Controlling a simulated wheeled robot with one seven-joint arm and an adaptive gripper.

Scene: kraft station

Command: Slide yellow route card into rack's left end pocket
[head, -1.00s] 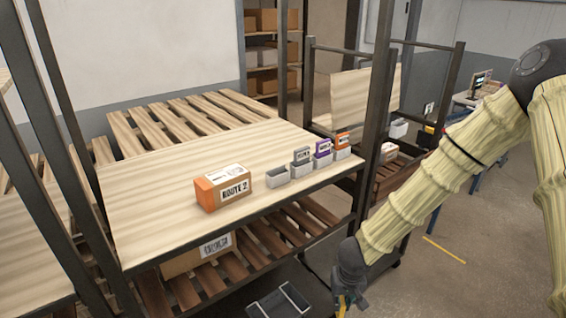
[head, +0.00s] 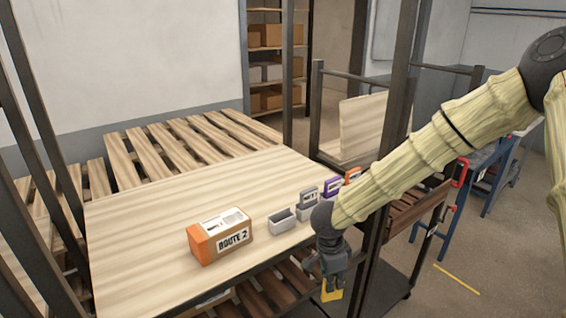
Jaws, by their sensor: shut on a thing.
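My gripper (head: 330,277) is shut on the yellow route card (head: 332,293), which hangs below the fingers, partly hidden by them. It is in front of the shelf's front edge, at about or below the level of the shelf top. The rack is a row of small grey pockets on the shelf. Its left end pocket (head: 282,221) looks empty and stands up and to the left of my gripper. The pockets to its right hold a grey card (head: 309,196), a purple card (head: 332,187) and an orange card (head: 352,175). My arm hides part of the rack's right side.
An orange and brown box marked ROUTE 2 (head: 220,237) stands on the wooden shelf top (head: 140,235), left of the rack. A dark upright post (head: 393,120) rises near the rack's right end. The shelf top left of the box is clear.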

